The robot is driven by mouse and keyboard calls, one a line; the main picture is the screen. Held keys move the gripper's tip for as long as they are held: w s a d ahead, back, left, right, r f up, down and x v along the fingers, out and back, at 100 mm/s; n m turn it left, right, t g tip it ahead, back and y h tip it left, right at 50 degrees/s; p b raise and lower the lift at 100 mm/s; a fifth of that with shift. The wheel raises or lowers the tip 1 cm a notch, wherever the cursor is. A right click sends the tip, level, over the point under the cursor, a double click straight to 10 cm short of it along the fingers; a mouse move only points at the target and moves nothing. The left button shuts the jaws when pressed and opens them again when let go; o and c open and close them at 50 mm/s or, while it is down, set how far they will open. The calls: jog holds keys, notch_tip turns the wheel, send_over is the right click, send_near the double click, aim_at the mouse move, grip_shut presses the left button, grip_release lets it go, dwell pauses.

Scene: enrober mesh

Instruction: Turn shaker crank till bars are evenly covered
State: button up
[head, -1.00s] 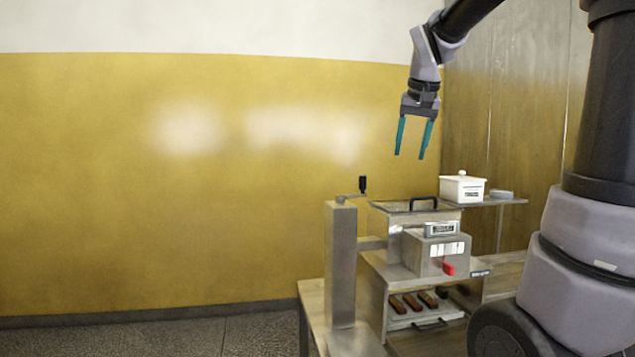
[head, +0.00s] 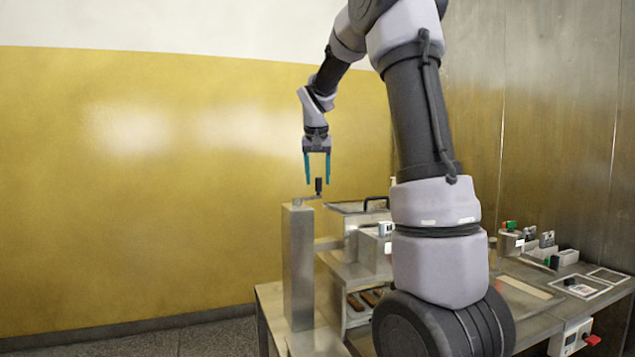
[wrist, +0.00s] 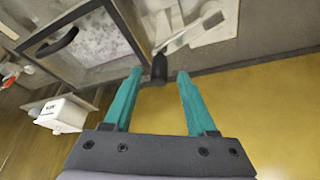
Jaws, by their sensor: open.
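The shaker crank has a black upright handle (head: 318,186) on a metal arm, on top of a tall grey post (head: 298,265). My gripper (head: 317,183) is open, pointing down, with its teal fingers around or just above the handle in the head view. In the wrist view the black handle (wrist: 159,68) shows between the two fingertips (wrist: 160,72), and I see no finger touching it. Brown bars (head: 358,301) lie on a low shelf of the machine, partly hidden by my arm. I cannot tell how evenly they are covered.
A hopper with a black-handled lid (head: 376,203) stands right of the post; its mesh-like top (wrist: 97,40) shows in the wrist view. A white lidded box (wrist: 62,113) is beside it. Small items crowd the bench (head: 530,325) at right. Space left of the post is clear.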

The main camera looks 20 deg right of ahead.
jog(key=shift+x, duration=0.9)
grip_shut()
dwell(0.8)
